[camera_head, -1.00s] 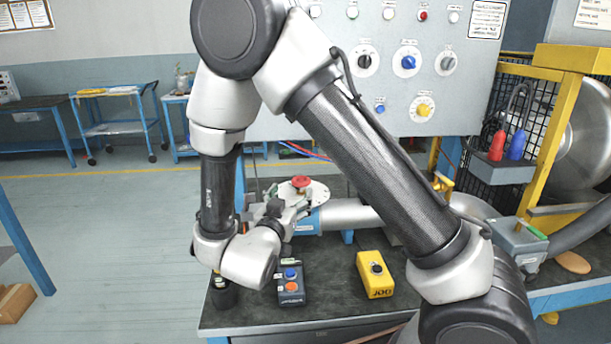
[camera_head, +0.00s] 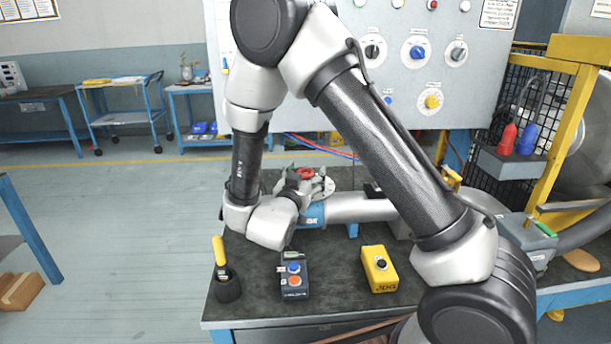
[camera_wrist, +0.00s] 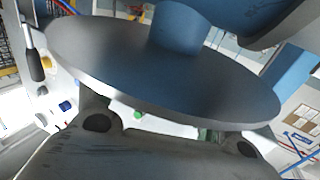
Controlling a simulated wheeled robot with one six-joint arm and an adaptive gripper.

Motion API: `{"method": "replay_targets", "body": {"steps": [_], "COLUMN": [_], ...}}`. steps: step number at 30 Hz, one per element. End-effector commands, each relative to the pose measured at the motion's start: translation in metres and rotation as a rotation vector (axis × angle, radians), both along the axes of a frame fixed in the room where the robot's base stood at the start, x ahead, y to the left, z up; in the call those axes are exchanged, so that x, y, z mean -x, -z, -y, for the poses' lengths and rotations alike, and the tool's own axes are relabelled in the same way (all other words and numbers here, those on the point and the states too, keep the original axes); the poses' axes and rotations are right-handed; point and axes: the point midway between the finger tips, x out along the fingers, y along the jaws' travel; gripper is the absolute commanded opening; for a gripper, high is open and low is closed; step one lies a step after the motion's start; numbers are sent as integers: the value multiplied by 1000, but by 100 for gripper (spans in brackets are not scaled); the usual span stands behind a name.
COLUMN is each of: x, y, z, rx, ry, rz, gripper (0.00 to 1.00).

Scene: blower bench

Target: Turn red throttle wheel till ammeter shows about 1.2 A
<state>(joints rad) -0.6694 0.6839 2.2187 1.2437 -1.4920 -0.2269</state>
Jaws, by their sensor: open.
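The red throttle wheel (camera_head: 305,173) sits on top of a pale round flange (camera_head: 325,187) at the end of the blower pipe in the head view. My gripper (camera_head: 297,184) is at the wheel's near left side and covers part of it. Its fingers are small and partly hidden there, and I cannot tell whether they touch the wheel. The jaws are open. In the wrist view a large grey disc (camera_wrist: 160,80) with a bluish stem fills the middle, close to the camera. No red wheel shows in that view. I can make out no ammeter reading.
A panel with knobs (camera_head: 417,52) rises behind. A yellow frame (camera_head: 562,130) stands at right. Floor at left is mostly open.

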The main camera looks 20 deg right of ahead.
Motion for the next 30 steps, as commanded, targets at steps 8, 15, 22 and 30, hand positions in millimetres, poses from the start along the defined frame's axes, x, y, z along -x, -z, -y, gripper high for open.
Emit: {"method": "replay_targets", "body": {"steps": [8, 15, 22, 30], "x": [0, 0, 1, 1], "y": [0, 0, 0, 0], "z": [0, 0, 1, 2], "rx": [-1, -1, 0, 1], "ry": [0, -4, -71, -250], "rz": [1, 1, 0, -1], "gripper": [34, 24, 24, 24]}}
